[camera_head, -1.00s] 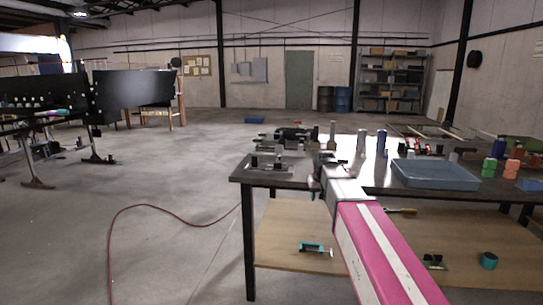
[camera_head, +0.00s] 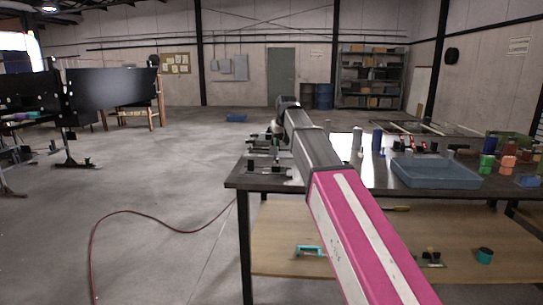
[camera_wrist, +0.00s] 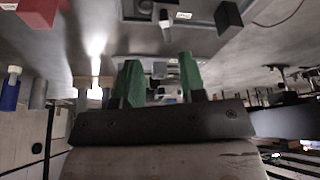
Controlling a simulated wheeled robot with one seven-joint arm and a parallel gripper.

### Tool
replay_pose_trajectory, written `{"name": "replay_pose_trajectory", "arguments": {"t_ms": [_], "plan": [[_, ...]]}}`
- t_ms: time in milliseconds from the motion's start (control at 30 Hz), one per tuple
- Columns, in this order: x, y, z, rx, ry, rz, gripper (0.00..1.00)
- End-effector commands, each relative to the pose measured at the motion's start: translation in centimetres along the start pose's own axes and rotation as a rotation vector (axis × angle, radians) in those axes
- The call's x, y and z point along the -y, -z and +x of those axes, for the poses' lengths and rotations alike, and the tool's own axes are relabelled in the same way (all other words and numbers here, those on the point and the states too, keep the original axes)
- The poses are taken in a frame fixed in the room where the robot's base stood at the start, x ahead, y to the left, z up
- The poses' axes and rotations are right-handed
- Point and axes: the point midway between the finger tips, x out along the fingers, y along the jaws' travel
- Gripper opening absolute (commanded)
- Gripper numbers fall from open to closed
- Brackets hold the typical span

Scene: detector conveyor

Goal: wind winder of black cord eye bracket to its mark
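My gripper (camera_wrist: 162,75) shows in the wrist view with two green fingers apart and nothing seen between their tips. In the head view its end (camera_head: 287,103) is up above the left end of the dark table, with the fingers not clear. Small black-topped fixtures (camera_head: 252,166) stand at that table end, partly behind my arm.
A blue tray (camera_head: 435,173) lies on the table (camera_head: 350,186), with green and orange pieces (camera_head: 507,164) right of it. A blue cylinder (camera_head: 377,140) stands behind. A wooden shelf (camera_head: 400,235) is below. A red hose (camera_head: 150,214) crosses the otherwise open floor at left.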

Motion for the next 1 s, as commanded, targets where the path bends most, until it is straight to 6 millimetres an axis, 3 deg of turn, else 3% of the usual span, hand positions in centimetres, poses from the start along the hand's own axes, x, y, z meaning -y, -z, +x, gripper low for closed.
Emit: {"name": "replay_pose_trajectory", "arguments": {"t_ms": [100, 233, 700, 1000], "plan": [[0.5, 0.9, -1.1, -0.009, 0.002, -0.007, 0.37], [0.6, 0.9, -0.5, -0.008, 0.003, -0.008, 0.37], [0.6, 1.0, 7.0, -0.008, 0.003, -0.008, 0.37], [0.6, 1.0, 9.4, -0.009, 0.003, -0.008, 0.37]]}}
